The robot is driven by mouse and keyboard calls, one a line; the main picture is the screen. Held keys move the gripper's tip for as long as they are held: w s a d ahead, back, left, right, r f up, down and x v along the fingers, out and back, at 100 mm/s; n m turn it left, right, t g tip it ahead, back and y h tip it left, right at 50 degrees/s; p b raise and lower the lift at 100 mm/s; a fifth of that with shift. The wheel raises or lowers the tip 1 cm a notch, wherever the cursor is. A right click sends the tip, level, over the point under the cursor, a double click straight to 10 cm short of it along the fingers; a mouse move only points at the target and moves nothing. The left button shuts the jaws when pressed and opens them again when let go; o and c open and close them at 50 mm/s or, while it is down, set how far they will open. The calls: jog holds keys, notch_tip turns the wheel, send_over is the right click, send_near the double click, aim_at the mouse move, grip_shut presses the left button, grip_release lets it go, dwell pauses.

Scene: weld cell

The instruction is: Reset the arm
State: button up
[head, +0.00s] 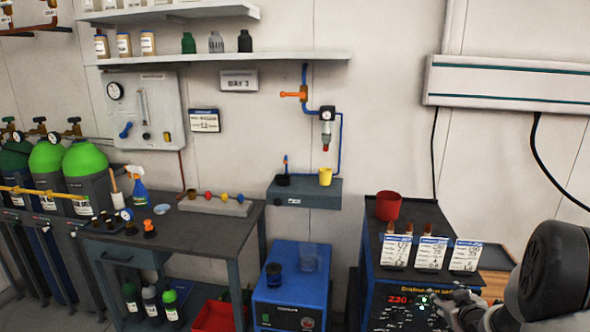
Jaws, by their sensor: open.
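My arm comes in from the lower right corner of the head view. My gripper (436,300) is in front of the welding machine (385,270) and covers part of its front panel, near a lit red display. The gripper is open and I see nothing between its fingers. Its lower part is cut off by the bottom of the picture.
A red cup (388,206) and several white tags (431,252) are on the machine's top. A blue cabinet (288,295) stands left of it, then a dark workbench (170,238) with bottles and small parts. Green-topped cylinders (85,160) line the far left. A wall shelf (230,61) hangs above.

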jog(key=s+a+r+m+g, duration=0.1)
jog(key=s+a+r+g, duration=0.1)
jog(key=s+a+r, duration=0.4)
jog(key=s+a+r+g, duration=0.1)
jog(key=s+a+r, duration=0.2)
jog(key=a+r, duration=0.45)
jog(key=s+a+g+y, duration=0.1)
jog(key=s+a+g, duration=0.1)
jog(key=s+a, duration=0.6)
jog(key=s+a+r+g+y, duration=0.1)
jog(key=s+a+g+y, duration=0.1)
jog(key=s+a, duration=0.7)
jog(key=s, duration=0.7)
jog(key=shift+s+r, duration=0.15)
jog(key=shift+s, duration=0.05)
